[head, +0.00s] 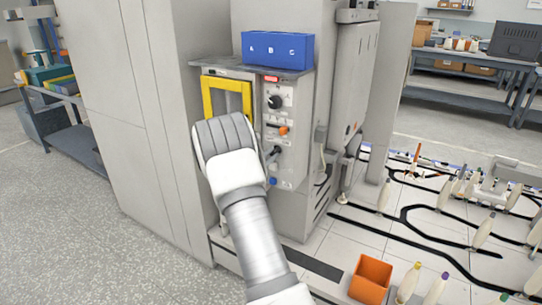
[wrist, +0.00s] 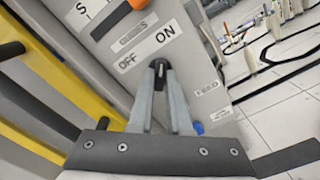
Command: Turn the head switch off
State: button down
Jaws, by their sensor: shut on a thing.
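The head switch (wrist: 160,66) is a small black lever on the grey control panel, just below a label reading OFF at its left and ON at its right in the wrist view. My gripper (wrist: 160,80) is shut on it; the two grey fingers come together around the lever and hide most of it. Which side the lever leans to is not clear. In the head view my white and grey arm reaches to the panel (head: 278,115) and hides much of the gripper.
An orange knob (head: 283,130) and a black rotary knob (head: 275,101) sit above the lever, and a blue button (wrist: 198,128) is below. A yellow frame (head: 208,98) stands left of the panel. An orange box (head: 371,280) is at the lower right.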

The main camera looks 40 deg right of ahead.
dwell(0.4)
jog(key=n+p, duration=0.2)
jog(key=n, duration=0.2)
jog(key=shift+a+r+n, duration=0.1)
jog(key=shift+r+n, duration=0.05)
jog(key=shift+n, duration=0.15)
jog(key=n+p, duration=0.3)
jog(key=shift+n, duration=0.3)
jog(key=n+p, duration=0.3)
jog(key=n, duration=0.1)
jog(key=shift+n+p, duration=1.1)
jog(key=shift+n, duration=0.7)
jog(key=c, duration=0.9)
grip_release()
jog(key=shift+o, duration=0.2)
